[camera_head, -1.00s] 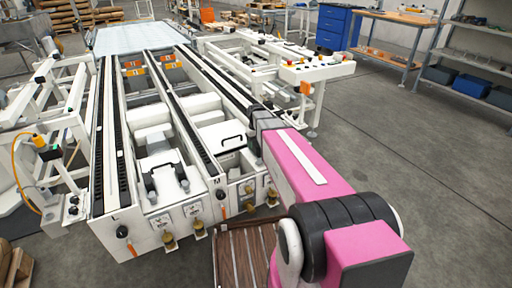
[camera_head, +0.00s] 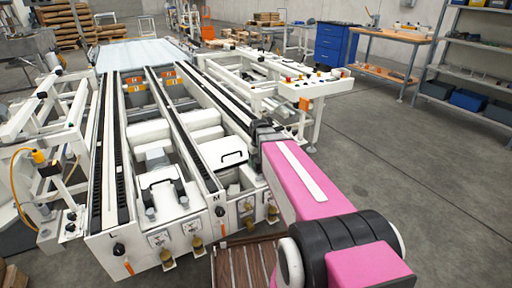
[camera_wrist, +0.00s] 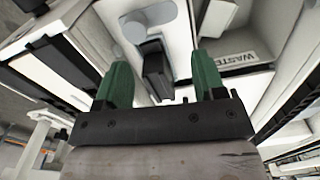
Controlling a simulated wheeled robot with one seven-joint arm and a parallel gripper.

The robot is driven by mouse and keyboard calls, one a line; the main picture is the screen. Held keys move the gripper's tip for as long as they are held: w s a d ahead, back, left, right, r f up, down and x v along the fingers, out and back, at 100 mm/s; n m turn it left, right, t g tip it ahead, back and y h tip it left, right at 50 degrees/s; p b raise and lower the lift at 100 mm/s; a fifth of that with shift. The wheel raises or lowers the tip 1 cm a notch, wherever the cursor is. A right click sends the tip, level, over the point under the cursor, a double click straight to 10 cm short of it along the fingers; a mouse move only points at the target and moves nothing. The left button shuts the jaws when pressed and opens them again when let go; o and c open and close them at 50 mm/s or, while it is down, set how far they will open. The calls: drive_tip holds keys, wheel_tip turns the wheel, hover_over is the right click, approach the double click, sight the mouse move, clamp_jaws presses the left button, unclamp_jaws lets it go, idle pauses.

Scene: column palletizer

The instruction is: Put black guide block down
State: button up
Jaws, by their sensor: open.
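In the wrist view my gripper (camera_wrist: 161,62) has two green fingers spread wide apart. A black block (camera_wrist: 157,68), apparently the guide block, stands between them on a pale machine part. Clear gaps show on both sides of it, so neither finger appears to touch it. In the head view my pink arm reaches over the right side of the white palletizer frame (camera_head: 140,228). My gripper's fingers and the block cannot be made out there.
A compartment marked "WASTE" (camera_wrist: 238,56) lies right of the fingers in the wrist view. Long black-topped rails (camera_head: 184,135) run along the machine. A control panel (camera_head: 316,86) stands behind the arm. The floor to the right (camera_head: 420,170) is clear.

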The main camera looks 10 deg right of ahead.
drive_tip(key=s+f+m, duration=0.1)
drive_tip(key=s+f, duration=0.1)
drive_tip(key=s, duration=0.4)
drive_tip(key=s+f+m, duration=0.1)
drive_tip(key=s+f, duration=0.1)
drive_tip(key=s, duration=0.5)
drive_tip(key=shift+f, duration=0.25)
